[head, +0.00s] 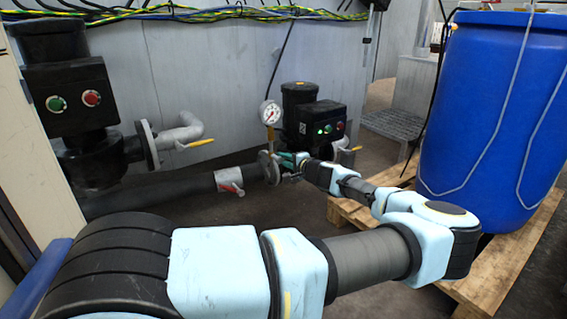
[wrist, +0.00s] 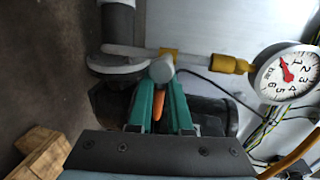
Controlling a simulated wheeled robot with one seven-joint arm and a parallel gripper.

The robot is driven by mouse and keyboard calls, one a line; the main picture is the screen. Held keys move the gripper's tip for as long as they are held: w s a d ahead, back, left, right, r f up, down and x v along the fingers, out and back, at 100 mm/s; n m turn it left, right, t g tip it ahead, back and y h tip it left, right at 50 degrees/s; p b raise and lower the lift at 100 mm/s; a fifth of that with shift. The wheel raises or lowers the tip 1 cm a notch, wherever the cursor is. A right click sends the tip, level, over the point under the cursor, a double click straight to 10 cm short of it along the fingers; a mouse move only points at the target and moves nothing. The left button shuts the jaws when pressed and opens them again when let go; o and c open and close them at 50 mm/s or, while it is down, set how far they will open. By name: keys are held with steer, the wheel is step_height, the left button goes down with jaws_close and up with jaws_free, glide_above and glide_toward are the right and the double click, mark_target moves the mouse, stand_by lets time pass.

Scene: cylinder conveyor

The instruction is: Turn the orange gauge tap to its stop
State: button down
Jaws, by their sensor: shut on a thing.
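The orange gauge tap (wrist: 158,106) shows in the wrist view as a tapered orange handle between the green fingers of my gripper (wrist: 161,88). The fingers are shut on it, close to the round grey valve body (wrist: 161,69). The white dial gauge (wrist: 286,73) sits on a brass stem to the right of that body. In the head view the gauge (head: 270,113) stands above the pipe, and my gripper (head: 286,158) reaches the fitting below it. The tap's handle is too small and hidden there to make out.
A red-handled valve (head: 233,188) sits on the dark pipe to the left. A yellow-handled tap (head: 197,143) is farther left. A black pump box (head: 322,122) stands just behind my gripper. A blue drum (head: 500,110) on a wooden pallet (head: 508,265) is at the right.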

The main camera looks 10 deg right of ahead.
steer(key=shift+a, duration=0.1)
stand_by(0.3)
steer(key=c, duration=0.8)
jaws_free()
steer(key=shift+c, duration=0.2)
steer(key=p+v, duration=0.1)
steer(key=v, duration=0.9)
steer(key=shift+s, duration=0.4)
steer(key=shift+r, duration=0.1)
